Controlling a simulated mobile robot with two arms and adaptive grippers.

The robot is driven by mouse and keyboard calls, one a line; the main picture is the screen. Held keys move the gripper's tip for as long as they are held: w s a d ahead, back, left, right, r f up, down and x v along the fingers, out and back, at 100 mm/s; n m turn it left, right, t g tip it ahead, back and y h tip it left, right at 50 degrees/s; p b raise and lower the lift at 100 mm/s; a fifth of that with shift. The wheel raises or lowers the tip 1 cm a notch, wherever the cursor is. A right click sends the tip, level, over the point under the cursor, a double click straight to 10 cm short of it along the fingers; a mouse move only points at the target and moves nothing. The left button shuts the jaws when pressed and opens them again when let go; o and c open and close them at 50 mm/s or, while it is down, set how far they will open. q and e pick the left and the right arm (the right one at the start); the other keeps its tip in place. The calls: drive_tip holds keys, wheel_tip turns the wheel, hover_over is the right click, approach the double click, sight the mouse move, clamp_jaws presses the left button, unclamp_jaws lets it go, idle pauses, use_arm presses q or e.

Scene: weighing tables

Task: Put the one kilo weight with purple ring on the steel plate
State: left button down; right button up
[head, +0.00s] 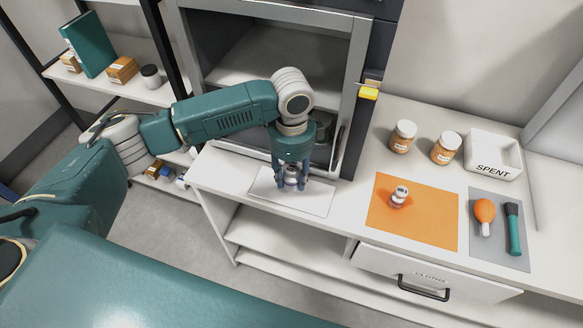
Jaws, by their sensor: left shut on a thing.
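My left gripper (291,185) points straight down over the pale flat plate (318,201) on the left part of the counter. It is shut on a small silvery weight (291,179) with a purplish band. The fingers hide much of this weight, and I cannot tell whether its base touches the plate. A second small weight (398,196) with a dark reddish ring stands on the orange mat (425,217), to the right of the gripper. My right gripper is not in view.
An open-fronted cabinet (352,97) stands behind the gripper. Two orange jars (403,137) and a white SPENT tray (482,174) stand at the back right. A grey mat (487,251) holds an orange blower (484,212) and a green brush (514,236).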

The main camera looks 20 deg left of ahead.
sight(292, 182)
use_arm(q)
wheel_tip(292, 182, down, 2)
drive_tip(key=shift+p, duration=0.35)
drive_tip(key=shift+w+f, duration=0.25)
drive_tip(key=shift+f, duration=0.15)
drive_tip(key=c, duration=1.2)
unclamp_jaws()
drive_tip(key=shift+s+f, duration=0.1)
drive_tip(key=shift+f, duration=0.05)
drive_tip(key=shift+o, duration=0.2)
